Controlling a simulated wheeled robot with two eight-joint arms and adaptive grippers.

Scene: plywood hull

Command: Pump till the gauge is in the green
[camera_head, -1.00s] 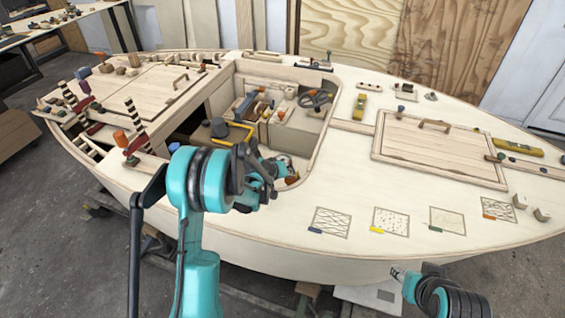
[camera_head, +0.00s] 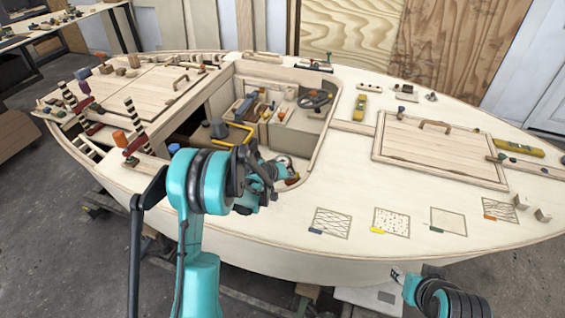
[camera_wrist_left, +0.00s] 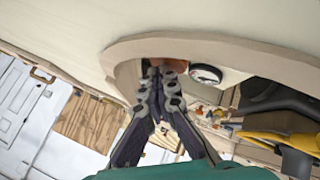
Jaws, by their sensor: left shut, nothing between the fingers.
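My left gripper (camera_head: 284,170) reaches over the near edge of the cockpit well. In the left wrist view its fingers (camera_wrist_left: 160,80) are together and empty. A round white-faced gauge (camera_wrist_left: 205,74) with a dark rim sits under the well's edge, just right of the fingertips; I cannot read its needle or colours. An orange-red part (camera_wrist_left: 177,66) shows behind the fingertips, partly hidden by them. A yellow bar handle (camera_head: 240,131) beside a dark grey block stands left of the gripper; it also shows in the left wrist view (camera_wrist_left: 283,138), apart from the fingers. I cannot identify the pump handle for sure.
The pale deck (camera_head: 290,215) surrounds the well. A steering wheel (camera_head: 315,98) stands at the well's far side. Red levers with striped posts (camera_head: 134,143) stand left of my left arm. A hatch (camera_head: 440,150) lies to the right. Part of my right arm shows low right.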

